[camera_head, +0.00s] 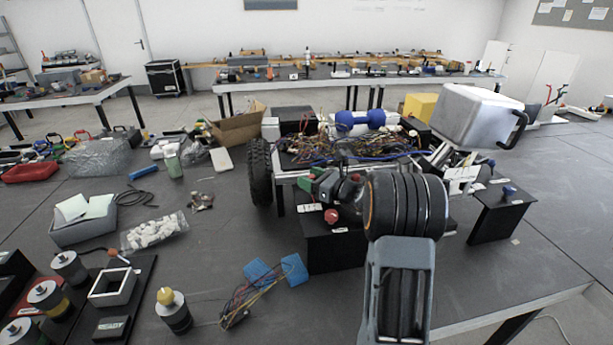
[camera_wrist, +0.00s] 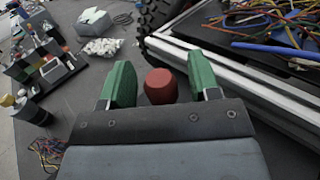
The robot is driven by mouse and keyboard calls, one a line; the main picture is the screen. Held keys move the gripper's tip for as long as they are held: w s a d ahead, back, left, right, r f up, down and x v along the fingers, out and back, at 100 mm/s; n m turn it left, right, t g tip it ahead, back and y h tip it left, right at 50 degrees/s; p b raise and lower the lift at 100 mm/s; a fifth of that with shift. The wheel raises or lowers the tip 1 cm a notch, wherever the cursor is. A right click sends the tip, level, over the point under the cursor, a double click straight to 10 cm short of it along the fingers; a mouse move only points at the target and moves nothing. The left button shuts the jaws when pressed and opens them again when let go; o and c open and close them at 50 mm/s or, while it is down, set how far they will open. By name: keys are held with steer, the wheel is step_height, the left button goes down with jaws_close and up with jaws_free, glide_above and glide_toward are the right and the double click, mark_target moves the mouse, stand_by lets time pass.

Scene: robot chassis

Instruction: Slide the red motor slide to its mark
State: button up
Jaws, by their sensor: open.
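The red motor slide shows as a round red knob (camera_head: 331,216) at the front of the robot chassis (camera_head: 350,150), by a black block. In the wrist view the red knob (camera_wrist: 160,87) lies between the two green fingers of my gripper (camera_wrist: 160,84), with a gap on each side. My gripper (camera_head: 326,186) is open and empty, just behind and above the knob in the head view. I cannot tell whether its fingertips reach down around the knob. Small white labels (camera_head: 310,207) sit near the knob; I cannot make out which is the mark.
A black wheel (camera_head: 260,172) stands left of the chassis, with loose coloured wires (camera_head: 340,150) on top. A grey bin (camera_head: 478,115) is at the right.

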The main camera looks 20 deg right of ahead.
steer(key=shift+x, duration=0.8)
steer(key=shift+c, duration=0.4)
jaws_close()
